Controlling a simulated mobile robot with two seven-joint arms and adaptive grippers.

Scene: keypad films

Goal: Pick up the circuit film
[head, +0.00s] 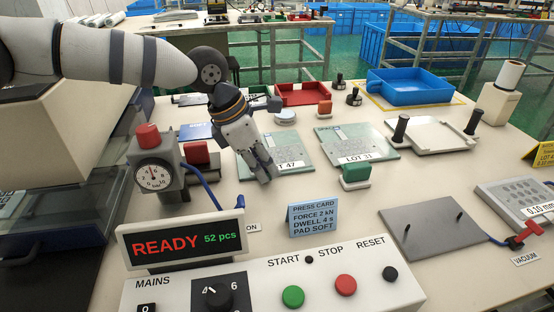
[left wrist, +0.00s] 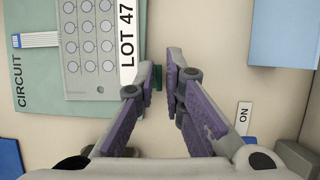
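The circuit film (left wrist: 92,45) is a grey-green sheet with rows of round pads, a white striped tail and a white LOT 47 strip. It lies on a green board (left wrist: 32,85) marked CIRCUIT. In the head view the film (head: 287,149) is partly hidden behind my left gripper (head: 268,176). That gripper points down at the board's front edge. In the left wrist view its fingers (left wrist: 161,68) stand a narrow gap apart, beside the LOT 47 strip. A small dark green piece shows between the tips; I cannot tell what it belongs to. My right gripper is not in view.
A second film board marked LOT 31 (head: 357,146) lies to the right, with a green-topped block (head: 355,173) before it. A dial gauge post (head: 155,172) and a red-topped block (head: 197,153) stand left. A blue card (head: 312,219) and control panel (head: 262,285) are in front.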

